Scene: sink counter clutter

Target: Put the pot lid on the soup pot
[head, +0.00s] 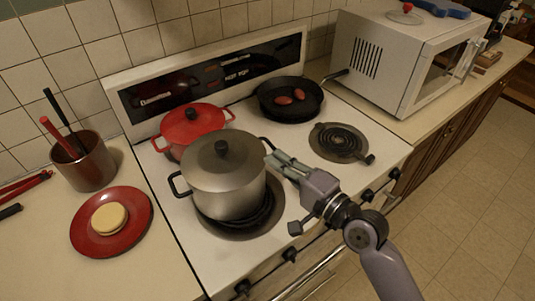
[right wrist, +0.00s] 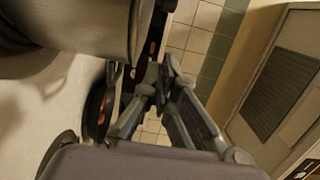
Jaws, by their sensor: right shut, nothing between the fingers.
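The large grey soup pot (head: 224,192) stands on the front left burner. A grey pot lid with a black knob (head: 222,149) lies on top of it and looks level; the opening is covered. My right gripper (head: 273,157) is shut and empty, just right of the pot near its right-hand black handle (head: 265,143). I cannot tell whether it touches the pot. In the right wrist view the gripper's fingertips (right wrist: 160,82) meet beside the pot's wall (right wrist: 85,25). My left gripper is not in view.
A red lidded pot (head: 193,128) stands behind left, and a black pan (head: 289,99) with red items behind right. The front right burner (head: 339,141) is empty. A microwave (head: 404,60) stands right; a utensil crock (head: 84,162) and red plate (head: 82,236) are left.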

